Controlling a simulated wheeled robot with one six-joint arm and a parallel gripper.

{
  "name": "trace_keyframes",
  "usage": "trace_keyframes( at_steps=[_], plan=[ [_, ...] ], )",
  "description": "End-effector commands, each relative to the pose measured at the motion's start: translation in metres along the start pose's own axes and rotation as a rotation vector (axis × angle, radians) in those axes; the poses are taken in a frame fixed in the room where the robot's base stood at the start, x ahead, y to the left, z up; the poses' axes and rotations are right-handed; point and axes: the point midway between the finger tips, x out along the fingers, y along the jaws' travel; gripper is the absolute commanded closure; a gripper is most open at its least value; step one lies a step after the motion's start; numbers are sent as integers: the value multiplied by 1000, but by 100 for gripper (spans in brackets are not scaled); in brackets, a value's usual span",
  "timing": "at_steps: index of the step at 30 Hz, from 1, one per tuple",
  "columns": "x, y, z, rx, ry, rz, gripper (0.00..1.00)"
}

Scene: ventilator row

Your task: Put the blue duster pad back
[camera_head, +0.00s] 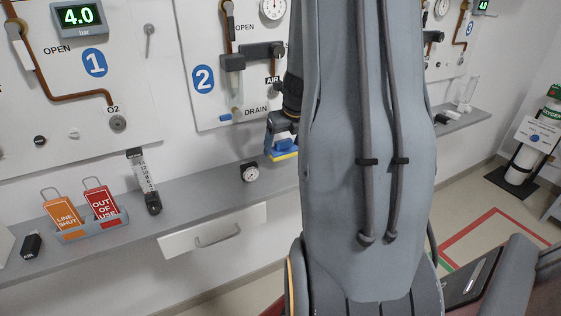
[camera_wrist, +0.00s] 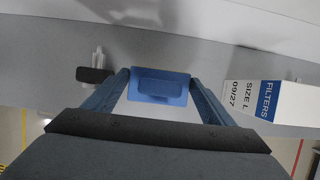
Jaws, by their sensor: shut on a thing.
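The blue duster pad (camera_head: 284,147) has a blue raised grip on top and a yellow layer along its lower edge. My gripper (camera_head: 279,128) is shut on it and holds it above the grey shelf (camera_head: 205,196) in the head view. In the wrist view the pad (camera_wrist: 158,86) sits between the two blue fingers of my gripper (camera_wrist: 160,84), with the grey shelf surface behind it. My arm hides the shelf to the right of the pad in the head view.
Orange (camera_head: 62,215) and red (camera_head: 102,203) tags stand in a holder on the shelf, left. A round gauge (camera_head: 250,172) and a flowmeter (camera_head: 146,185) are nearer. A filters box (camera_wrist: 270,102) shows right in the wrist view. A drawer (camera_head: 213,230) hangs below.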

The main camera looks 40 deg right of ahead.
Motion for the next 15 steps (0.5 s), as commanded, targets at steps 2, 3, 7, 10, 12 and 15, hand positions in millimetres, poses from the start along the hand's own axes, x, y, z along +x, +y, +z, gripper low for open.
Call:
trace_keyframes(
  at_steps=[2, 3, 7, 10, 12, 15],
  plan=[
    [12, 0, -5, 1, 2, 1, 43],
    [15, 0, -6, 1, 1, 1, 43],
    [25, 1, -10, 0, 0, 1, 43],
    [39, 1, -15, -2, 2, 2, 43],
    [47, 1, -18, -2, 0, 1, 43],
    [52, 2, -20, -4, 0, 1, 43]
  ],
)
